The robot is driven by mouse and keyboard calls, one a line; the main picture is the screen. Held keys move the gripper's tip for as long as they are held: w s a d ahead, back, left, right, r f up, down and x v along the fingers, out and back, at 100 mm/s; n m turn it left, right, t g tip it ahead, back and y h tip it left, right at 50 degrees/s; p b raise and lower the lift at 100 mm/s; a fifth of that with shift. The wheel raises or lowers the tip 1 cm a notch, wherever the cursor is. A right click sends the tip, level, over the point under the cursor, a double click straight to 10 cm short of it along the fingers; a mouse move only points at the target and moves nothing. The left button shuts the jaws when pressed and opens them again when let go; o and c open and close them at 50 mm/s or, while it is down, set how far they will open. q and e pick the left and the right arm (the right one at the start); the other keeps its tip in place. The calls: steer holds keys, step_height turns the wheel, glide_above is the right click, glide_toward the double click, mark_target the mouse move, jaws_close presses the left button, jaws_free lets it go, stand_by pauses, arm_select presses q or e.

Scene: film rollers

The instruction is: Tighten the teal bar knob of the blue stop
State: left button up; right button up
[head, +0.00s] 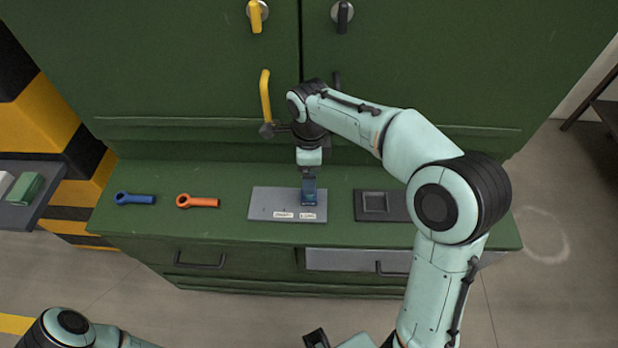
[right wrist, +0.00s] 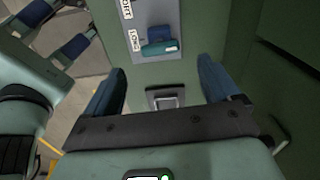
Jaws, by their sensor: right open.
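The blue stop (right wrist: 158,32) sits on a grey plate (head: 262,201) on the green worktop. Its teal bar knob (right wrist: 158,48) lies beside the blue part in the right wrist view, with a small white mark at one end. My right gripper (right wrist: 160,88) is open and empty, its two blue fingers spread wide.
A blue ring-ended tool (head: 135,198) and an orange one (head: 198,201) lie left of the plate. A dark plate with a square frame (head: 375,202) lies right of it. Green cabinet doors with a yellow handle (head: 265,97) stand behind. A drawer (head: 345,261) is in front.

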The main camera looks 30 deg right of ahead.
step_height(320, 180, up, 7)
steer(key=shift+p, duration=0.45)
stand_by(0.3)
